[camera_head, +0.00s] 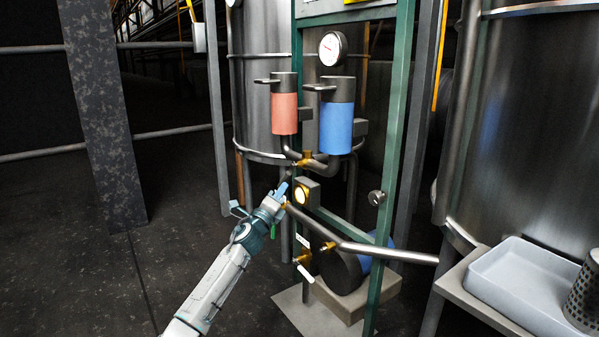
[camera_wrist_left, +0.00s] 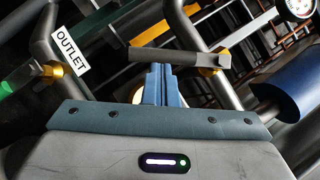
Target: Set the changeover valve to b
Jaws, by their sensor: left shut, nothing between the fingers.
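The red canister (camera_head: 284,113) and the blue canister (camera_head: 337,128) hang side by side on the green frame, each with a grey cap. The brass changeover valve (camera_head: 306,160) sits on the pipework below them. In the left wrist view, a dark grey lever (camera_wrist_left: 178,55) lies nearly level, with brass (camera_wrist_left: 218,52) behind its right end. My left gripper (camera_head: 283,187) is below the valve; its blue fingers (camera_wrist_left: 161,72) are shut and empty. Their tips appear just under the lever; I cannot tell whether they touch it. No a or b mark is readable. My right gripper is not in view.
An OUTLET label (camera_wrist_left: 73,50) hangs on a pipe at left in the wrist view. A pale tray (camera_head: 520,285) stands at right.

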